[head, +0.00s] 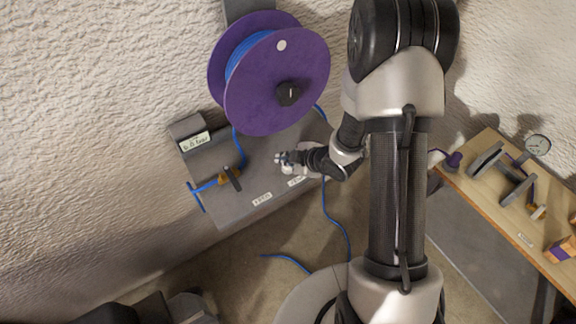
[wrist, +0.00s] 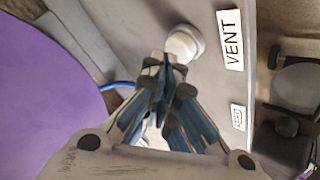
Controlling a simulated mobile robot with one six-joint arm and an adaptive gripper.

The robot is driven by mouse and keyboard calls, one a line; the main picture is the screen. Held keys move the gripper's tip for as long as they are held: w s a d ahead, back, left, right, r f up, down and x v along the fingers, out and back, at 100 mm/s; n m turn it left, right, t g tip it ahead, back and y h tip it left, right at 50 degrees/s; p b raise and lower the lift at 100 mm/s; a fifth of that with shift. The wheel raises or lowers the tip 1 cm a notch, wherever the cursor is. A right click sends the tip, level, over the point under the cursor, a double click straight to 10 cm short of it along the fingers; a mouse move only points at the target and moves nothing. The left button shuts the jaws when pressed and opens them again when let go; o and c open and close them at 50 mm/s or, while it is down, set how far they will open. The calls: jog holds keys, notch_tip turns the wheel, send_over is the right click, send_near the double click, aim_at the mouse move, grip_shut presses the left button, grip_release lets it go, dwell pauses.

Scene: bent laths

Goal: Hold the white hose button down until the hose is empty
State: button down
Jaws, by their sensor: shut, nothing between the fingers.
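The white round button (wrist: 185,43) stands on the grey panel beside a label reading VENT (wrist: 230,40) in the wrist view. My gripper (wrist: 164,66) is shut and empty. Its fingertips overlap the button's lower left edge in the picture; I cannot tell whether they touch it or whether it is pressed. In the head view my gripper (head: 281,158) is low over the grey panel (head: 245,205), near its labels. A blue hose (head: 327,215) hangs from the panel area to the floor. Whether it holds anything inside cannot be seen.
A large purple reel (head: 255,105) with blue hose stands behind the panel; its purple side fills the left of the wrist view (wrist: 40,100). A wooden bench (head: 480,190) with a gauge (head: 537,144) is at right.

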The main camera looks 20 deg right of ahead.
aim_at(286, 167)
jog(key=shift+f+b, duration=0.45)
jog(key=shift+f, duration=0.05)
dwell(3.2)
jog(key=shift+r, duration=0.1)
jog(key=shift+r+p, duration=0.7)
jog(key=shift+r, duration=0.15)
jog(key=shift+r+p, duration=1.95)
jog(key=shift+r, duration=0.6)
